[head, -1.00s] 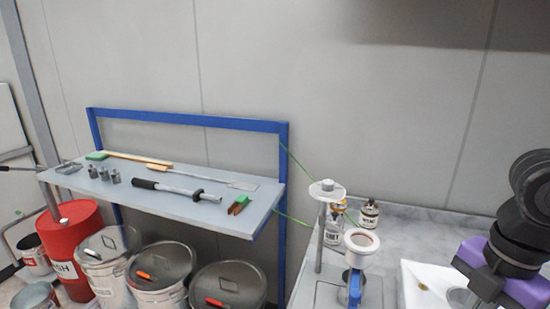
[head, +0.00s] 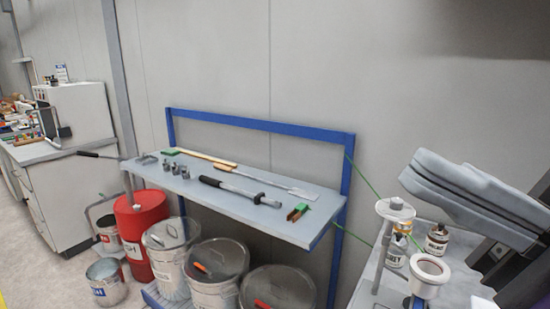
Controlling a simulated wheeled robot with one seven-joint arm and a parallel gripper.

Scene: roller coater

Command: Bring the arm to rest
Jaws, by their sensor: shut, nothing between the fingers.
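Part of my arm (head: 470,196) shows at the right edge of the head view, as a grey, ridged link with darker parts below it. It is in front of the right-hand counter and the wall and hides part of both. My gripper's fingers are not in view.
A blue-framed bench (head: 235,188) with hand tools stands in the middle. Lidded buckets (head: 216,262) and a red drum (head: 140,222) stand below and beside it. Bottles (head: 437,240) and a white-topped cup (head: 429,272) are near my arm. A white cabinet (head: 75,115) is at left; floor shows there.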

